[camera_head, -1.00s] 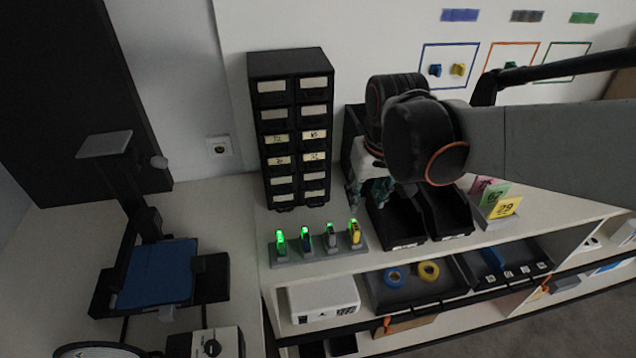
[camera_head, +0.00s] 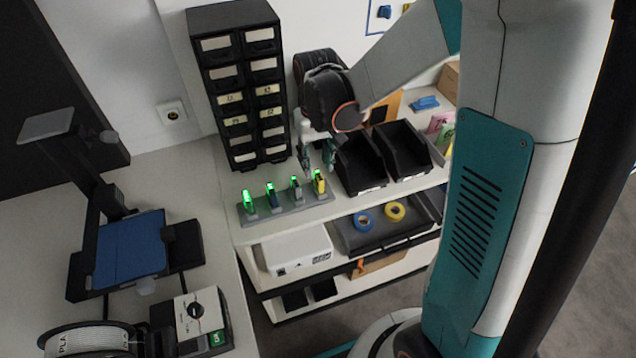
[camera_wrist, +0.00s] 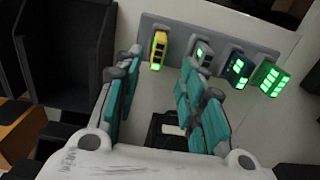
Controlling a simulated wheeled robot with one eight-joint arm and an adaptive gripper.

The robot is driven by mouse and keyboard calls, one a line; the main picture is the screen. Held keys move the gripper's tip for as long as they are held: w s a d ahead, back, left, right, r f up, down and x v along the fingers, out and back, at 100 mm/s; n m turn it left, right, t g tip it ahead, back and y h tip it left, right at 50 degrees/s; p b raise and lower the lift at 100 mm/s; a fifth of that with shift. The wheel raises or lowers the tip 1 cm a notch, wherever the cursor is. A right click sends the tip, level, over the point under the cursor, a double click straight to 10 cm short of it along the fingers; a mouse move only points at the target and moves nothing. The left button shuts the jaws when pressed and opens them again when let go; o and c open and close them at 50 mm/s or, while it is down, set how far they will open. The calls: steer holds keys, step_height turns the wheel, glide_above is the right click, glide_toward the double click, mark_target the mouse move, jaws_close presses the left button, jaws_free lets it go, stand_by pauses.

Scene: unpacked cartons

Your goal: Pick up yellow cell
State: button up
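The yellow cell (camera_head: 319,182) stands upright at the right end of a grey charging stand (camera_head: 290,207) on the shelf top, with a green light showing. In the wrist view the yellow cell (camera_wrist: 158,50) is at the left end of the row, beyond my fingertips. My gripper (camera_head: 318,158) hangs above and just behind the stand. In the wrist view my gripper (camera_wrist: 158,72) has its teal fingers spread apart with nothing between them, and the cell appears ahead of the gap, apart from the fingers.
Several other lit cells share the stand, including a green one (camera_wrist: 268,77). A black drawer cabinet (camera_head: 240,85) stands behind on the left. Black bins (camera_head: 362,170) stand close to the right of my gripper. A 3D printer (camera_head: 130,250) is at left.

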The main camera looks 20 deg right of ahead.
mark_target(319, 175)
steer(key=f, duration=0.2)
steer(key=f+b, duration=0.1)
steer(key=f, duration=0.1)
steer(key=f+b, duration=0.1)
steer(key=f, duration=0.1)
steer(key=shift+s+d+f, duration=0.2)
steer(key=shift+s, duration=0.05)
jaws_close()
